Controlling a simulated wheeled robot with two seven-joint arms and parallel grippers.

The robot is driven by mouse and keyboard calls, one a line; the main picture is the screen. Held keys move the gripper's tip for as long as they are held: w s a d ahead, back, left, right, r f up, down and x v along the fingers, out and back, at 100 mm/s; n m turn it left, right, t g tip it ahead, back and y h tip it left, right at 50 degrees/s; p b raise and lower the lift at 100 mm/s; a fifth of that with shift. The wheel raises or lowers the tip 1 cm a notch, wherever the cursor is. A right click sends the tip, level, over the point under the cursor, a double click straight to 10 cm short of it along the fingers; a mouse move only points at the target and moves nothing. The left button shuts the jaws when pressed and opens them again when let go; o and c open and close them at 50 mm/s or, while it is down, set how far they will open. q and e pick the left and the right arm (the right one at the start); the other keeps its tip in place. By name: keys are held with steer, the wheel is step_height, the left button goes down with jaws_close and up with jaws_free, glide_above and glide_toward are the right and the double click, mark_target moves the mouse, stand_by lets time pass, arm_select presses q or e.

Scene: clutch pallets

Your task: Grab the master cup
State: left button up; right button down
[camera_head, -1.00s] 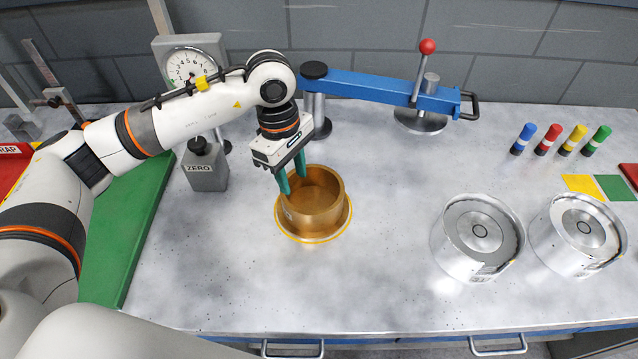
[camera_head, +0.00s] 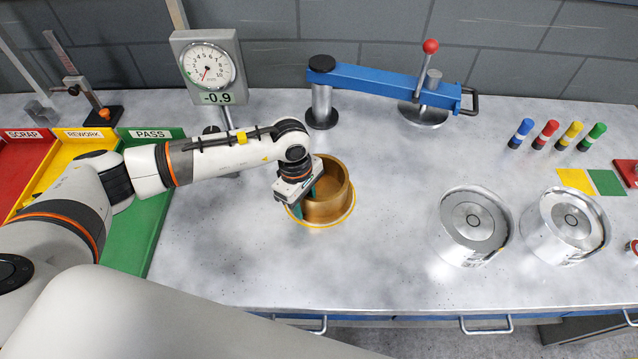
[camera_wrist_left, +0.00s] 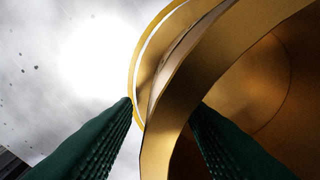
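The master cup, a brass-coloured open cup (camera_head: 334,203), stands upright inside a yellow ring on the grey bench. My left gripper (camera_head: 304,204) is at the left part of its rim, pointing down. In the left wrist view, its green ribbed fingers (camera_wrist_left: 166,106) are apart, with the cup's wall (camera_wrist_left: 170,130) between them. One finger is outside the cup and the other is inside, partly hidden by the wall. A gap shows beside the outer finger. My right gripper is not in view.
A blue clamp arm (camera_head: 390,88) with a red knob stands behind the cup, and a dial gauge (camera_head: 207,70) reading -0.9 stands at back left. Two silver cups (camera_head: 474,222) are to the right. A green PASS tray (camera_head: 130,235) lies left. Bench in front is clear.

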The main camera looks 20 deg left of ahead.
arm_select(q)
jaws_close()
steer(key=shift+w, duration=0.1)
stand_by(1.2)
steer(key=shift+w+r, duration=0.15)
steer(key=shift+r, duration=0.05)
